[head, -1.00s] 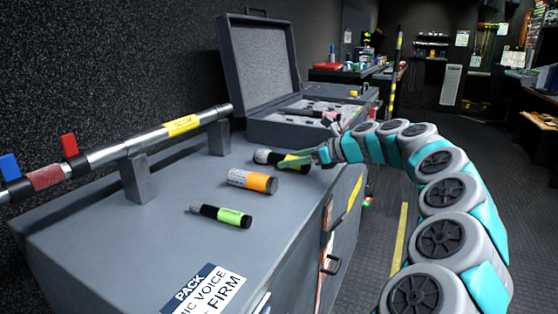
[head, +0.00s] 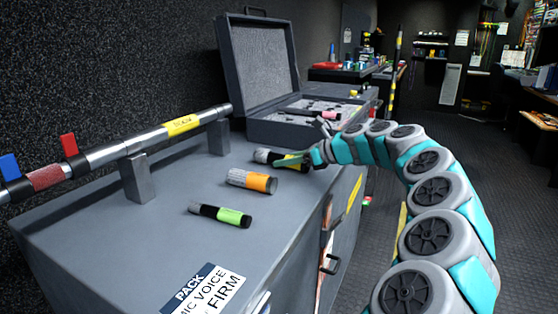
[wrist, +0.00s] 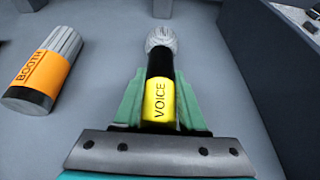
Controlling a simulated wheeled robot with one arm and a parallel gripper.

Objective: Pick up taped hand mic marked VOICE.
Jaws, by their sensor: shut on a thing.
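The hand mic marked VOICE (wrist: 159,98) has a yellow tape band, a black body and a silver mesh head. In the wrist view it lies between the green fingers of my gripper (wrist: 160,108), with its head pointing away from my wrist. My gripper is shut on it at the yellow tape. In the head view the VOICE mic (head: 266,155) is on or just above the grey case top, and my gripper (head: 296,160) covers its near end. I cannot tell whether the mic touches the surface.
An orange-taped mic marked BOOTH (wrist: 44,68) lies left of my gripper; it also shows in the head view (head: 252,181). A green-taped mic (head: 220,214) lies nearer. A boom pole (head: 150,137) rests on blocks at the left. An open foam-lined case (head: 275,132) stands behind.

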